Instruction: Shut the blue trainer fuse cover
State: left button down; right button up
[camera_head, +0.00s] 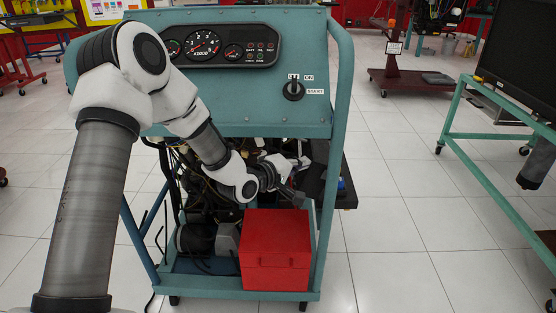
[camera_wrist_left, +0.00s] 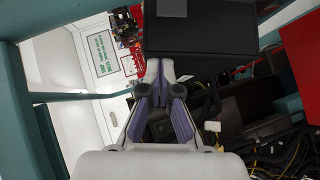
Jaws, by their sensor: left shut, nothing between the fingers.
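The blue trainer (camera_head: 235,118) stands in front of me, a teal frame with a gauge panel and key switch on top. My left arm reaches across its front. My left gripper (camera_head: 293,192) is at the right side of the engine bay, above the red box. In the left wrist view its fingers (camera_wrist_left: 161,72) are shut and empty, with the tips just below a black box-like part (camera_wrist_left: 200,28) in the picture. I cannot tell whether they touch it. I cannot clearly make out the fuse cover or its angle; this black part may belong to it. My right gripper is out of view.
A red box (camera_head: 275,250) stands on the trainer's lower shelf. A dark flat panel (camera_head: 345,190) sticks out at the trainer's right side. Wiring and engine parts crowd the bay. A teal stand (camera_head: 480,165) with a dark screen is at the right; tiled floor lies between.

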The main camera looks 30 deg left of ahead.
aim_at(323, 161)
pick_arm(q)
jog(key=d+p, duration=0.1)
jog(key=w+r+m+g+p, duration=0.1)
jog(key=d+y+p, duration=0.1)
jog(key=shift+w+d+r, duration=0.2)
jog(key=shift+w+d, duration=0.05)
jog(key=shift+d, duration=0.1)
jog(key=shift+w+d+m+g, duration=0.2)
jog(key=shift+d+m+g, duration=0.1)
jog(key=shift+m+g, duration=0.1)
jog(key=shift+w+d+f+y+p, duration=0.3)
jog(key=shift+w+d+p, duration=0.2)
jog(key=shift+d+p, duration=0.2)
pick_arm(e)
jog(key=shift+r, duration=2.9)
